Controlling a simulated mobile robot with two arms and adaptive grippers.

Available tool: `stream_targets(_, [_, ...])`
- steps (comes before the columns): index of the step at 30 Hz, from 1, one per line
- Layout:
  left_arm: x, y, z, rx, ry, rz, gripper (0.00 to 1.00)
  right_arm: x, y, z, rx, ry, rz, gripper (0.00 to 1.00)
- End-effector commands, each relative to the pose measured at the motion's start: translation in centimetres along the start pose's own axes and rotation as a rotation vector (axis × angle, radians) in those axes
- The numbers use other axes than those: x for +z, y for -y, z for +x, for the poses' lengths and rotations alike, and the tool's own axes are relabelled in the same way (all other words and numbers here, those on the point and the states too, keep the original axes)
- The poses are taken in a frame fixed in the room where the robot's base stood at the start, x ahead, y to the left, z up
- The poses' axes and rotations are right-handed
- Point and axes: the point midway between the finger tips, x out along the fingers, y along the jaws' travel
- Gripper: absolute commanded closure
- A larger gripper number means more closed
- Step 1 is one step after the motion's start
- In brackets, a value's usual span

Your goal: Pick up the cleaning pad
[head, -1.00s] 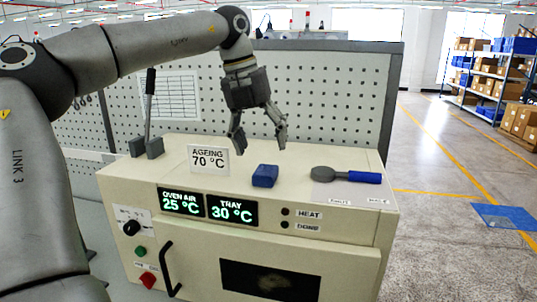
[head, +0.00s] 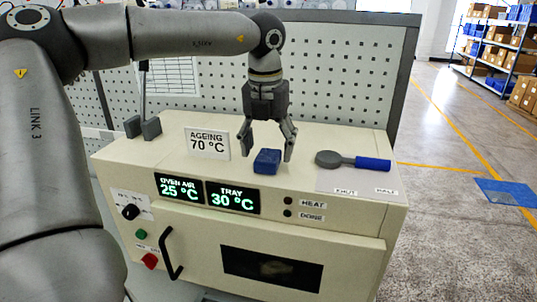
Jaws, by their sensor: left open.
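The cleaning pad (head: 267,162) is a small blue block lying on the cream top of the oven, right of the "AGEING 70 °C" card. My left gripper (head: 267,154) points down over it, open, with one finger on the left side of the pad and the other on the right. Whether the fingers touch the pad I cannot tell. My right gripper is not in view.
The ageing card (head: 207,143) stands left of the pad. A grey tool with a blue handle (head: 352,161) lies to the right on a labelled white sheet. A grey clamp-like stand (head: 143,127) is at the back left. A pegboard (head: 345,75) rises behind the oven.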

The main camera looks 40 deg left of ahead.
Motion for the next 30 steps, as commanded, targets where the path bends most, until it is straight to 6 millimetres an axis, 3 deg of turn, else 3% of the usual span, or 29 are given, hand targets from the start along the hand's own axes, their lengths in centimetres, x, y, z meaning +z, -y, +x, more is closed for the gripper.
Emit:
stream_targets(6, [0.0,0.0,2.0,-0.001,0.001,-0.001,0.3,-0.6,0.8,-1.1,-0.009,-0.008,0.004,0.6])
stream_targets(13, [0.0,0.0,2.2,-0.001,0.002,-0.002,0.32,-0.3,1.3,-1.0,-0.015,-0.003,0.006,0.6])
stream_targets(23, [0.0,0.0,2.2,-0.001,0.002,-0.002,0.74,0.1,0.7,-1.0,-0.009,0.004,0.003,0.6])
stream_targets(30, [0.1,0.0,2.2,-0.001,0.002,-0.002,0.76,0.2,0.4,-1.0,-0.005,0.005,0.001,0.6])
